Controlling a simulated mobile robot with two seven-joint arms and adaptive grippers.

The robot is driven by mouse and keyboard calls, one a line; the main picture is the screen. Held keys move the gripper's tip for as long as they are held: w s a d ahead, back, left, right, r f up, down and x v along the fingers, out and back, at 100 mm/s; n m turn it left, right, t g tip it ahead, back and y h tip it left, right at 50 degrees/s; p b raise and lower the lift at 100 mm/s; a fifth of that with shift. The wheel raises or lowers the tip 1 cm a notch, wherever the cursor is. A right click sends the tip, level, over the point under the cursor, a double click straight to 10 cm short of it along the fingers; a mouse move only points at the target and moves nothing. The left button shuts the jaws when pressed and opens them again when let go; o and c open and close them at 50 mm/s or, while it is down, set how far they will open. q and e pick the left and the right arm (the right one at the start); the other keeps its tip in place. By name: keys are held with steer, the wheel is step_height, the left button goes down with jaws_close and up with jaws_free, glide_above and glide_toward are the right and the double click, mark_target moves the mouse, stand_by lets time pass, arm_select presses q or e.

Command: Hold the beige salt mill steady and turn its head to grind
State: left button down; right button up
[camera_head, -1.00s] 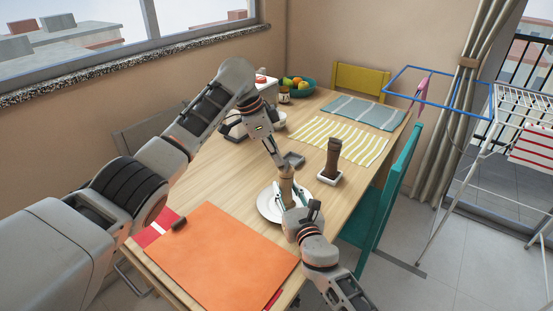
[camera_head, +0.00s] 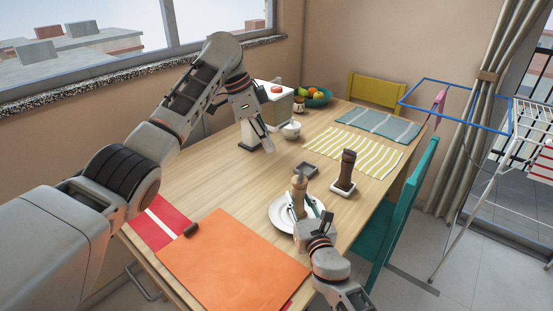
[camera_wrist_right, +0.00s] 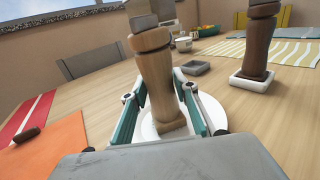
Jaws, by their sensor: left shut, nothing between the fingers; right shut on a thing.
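The beige salt mill (camera_head: 298,198) stands upright on a white plate (camera_head: 277,216) near the table's right edge. In the right wrist view the mill (camera_wrist_right: 157,85) rises between the fingers of my right gripper (camera_wrist_right: 158,110), which is shut on its body from the near side. The right gripper (camera_head: 305,212) also shows low in the head view. My left gripper (camera_head: 268,146) is shut and empty, beyond the mill and to its left, apart from it. The mill's top is free of any gripper.
A dark brown mill (camera_head: 347,170) stands on a white holder (camera_head: 342,190) right of the salt mill. A grey dish (camera_head: 306,170), white bowl (camera_head: 291,130) and fruit bowl (camera_head: 318,97) are farther back. An orange mat (camera_head: 230,260) lies in front. The table's left middle is clear.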

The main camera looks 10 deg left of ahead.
arm_select(q)
steer(key=shift+v, duration=1.1)
steer(key=shift+w, duration=0.15)
arm_select(e)
steer(key=o, duration=1.4)
